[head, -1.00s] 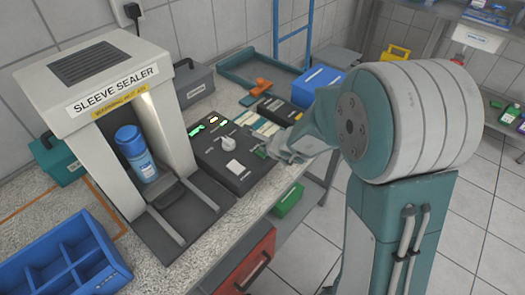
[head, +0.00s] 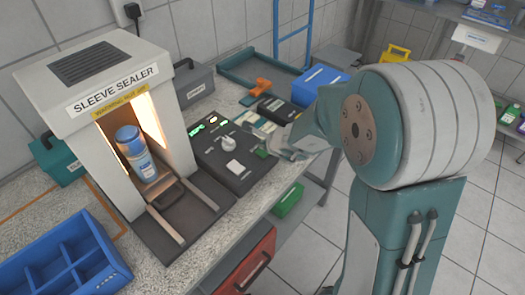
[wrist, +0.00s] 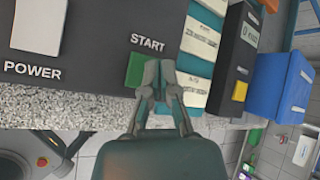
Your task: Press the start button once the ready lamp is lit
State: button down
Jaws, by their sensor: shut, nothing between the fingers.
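The sleeve sealer (head: 115,95) stands on the bench, its inside glowing bright orange-white around a blue-capped bottle (head: 133,150). The dark control box (head: 212,153) beside it has a lit green display (head: 196,128), small lit lamps (head: 213,119) near its back edge, a round knob and a white POWER switch (wrist: 38,25). I cannot read which lamp is the ready lamp. The green start button (wrist: 138,70), under the label START, is partly covered by my gripper (wrist: 160,75). My gripper is shut and empty, its tips over the button's right side; contact is unclear.
A blue divided tray (head: 62,258) is at the front left. Sample cards (wrist: 203,40), a black box (wrist: 232,60) and a blue bin (wrist: 280,85) lie beyond the control box. A red drawer (head: 250,270) is below the bench edge.

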aim_at(264, 153)
jog(key=shift+r, duration=0.1)
jog(key=shift+r, duration=2.45)
jog(key=shift+s+r, duration=0.1)
jog(key=shift+r, duration=0.05)
jog(key=s+r+n+y, duration=0.1)
jog(key=s+r+n, duration=0.5)
jog(key=r+n, duration=0.1)
jog(key=s+d+r+n+g+h, duration=0.1)
jog(key=s+d+n, duration=0.4)
jog(key=s, duration=0.5)
jog(key=s+d+r+n+g+h, duration=0.1)
jog(key=s+d+r+n+h, duration=0.2)
jog(key=s+n, duration=0.6)
jog(key=shift+s+d+n+g+h, duration=0.3)
jog(key=shift+s+d+h, duration=0.3)
jog(key=shift+s+d, duration=0.6)
